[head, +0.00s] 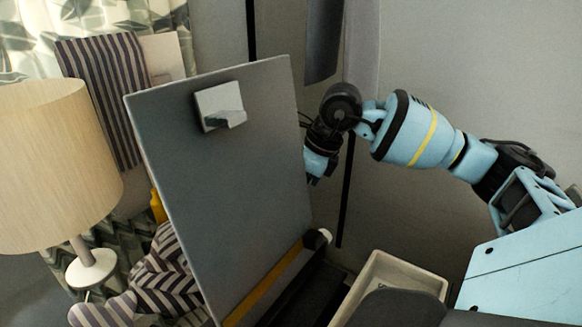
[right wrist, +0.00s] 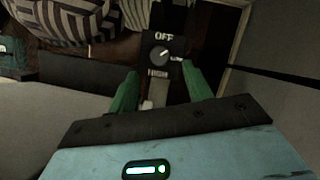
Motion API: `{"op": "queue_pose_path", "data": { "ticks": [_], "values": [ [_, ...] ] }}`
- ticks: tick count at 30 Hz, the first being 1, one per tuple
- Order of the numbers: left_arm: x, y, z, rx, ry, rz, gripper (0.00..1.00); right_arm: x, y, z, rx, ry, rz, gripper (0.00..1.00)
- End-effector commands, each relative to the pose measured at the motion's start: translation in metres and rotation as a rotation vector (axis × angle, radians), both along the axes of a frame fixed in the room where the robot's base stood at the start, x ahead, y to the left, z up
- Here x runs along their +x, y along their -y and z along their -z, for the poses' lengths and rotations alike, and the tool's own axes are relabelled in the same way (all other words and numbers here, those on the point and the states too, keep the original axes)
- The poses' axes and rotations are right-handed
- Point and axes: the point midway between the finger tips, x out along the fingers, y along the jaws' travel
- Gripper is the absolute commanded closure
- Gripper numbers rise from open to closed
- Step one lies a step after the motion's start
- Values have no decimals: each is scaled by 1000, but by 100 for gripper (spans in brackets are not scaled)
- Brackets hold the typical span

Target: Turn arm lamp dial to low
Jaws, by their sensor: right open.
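A dark dial panel (right wrist: 176,68) shows in the right wrist view, with white lettering reading OFF above, HIGH below and a small blurred word at the right. The round grey dial (right wrist: 160,56) is mounted on it, and its light pointer mark seems to slant toward the upper right. My right gripper (right wrist: 161,90) is open, its two green fingers on either side of the panel's lower part, just short of the dial. I cannot tell whether they touch anything. In the head view a grey board hides the right gripper and the dial. My left gripper is not in view.
The grey board (head: 215,180) with a white bracket (head: 220,107) stands upright beside my right arm. A table lamp (head: 55,165) with a beige shade and striped fabric (head: 165,275) are at left. A pale bin (head: 400,275) is below my arm, near the wall (head: 480,70).

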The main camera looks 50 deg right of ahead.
Motion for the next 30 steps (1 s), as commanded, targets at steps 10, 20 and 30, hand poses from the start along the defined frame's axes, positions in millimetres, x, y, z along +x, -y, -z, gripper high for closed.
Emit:
{"op": "queue_pose_path", "data": {
  "ticks": [10,20,30],
  "values": [
    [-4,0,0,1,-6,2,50,-6,3,-16,-1,-1,-1,50],
    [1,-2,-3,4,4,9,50,-13,8,-11,5,-25,-23,50],
    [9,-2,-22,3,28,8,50,-62,45,0,85,-161,-238,50]
  ]
}}
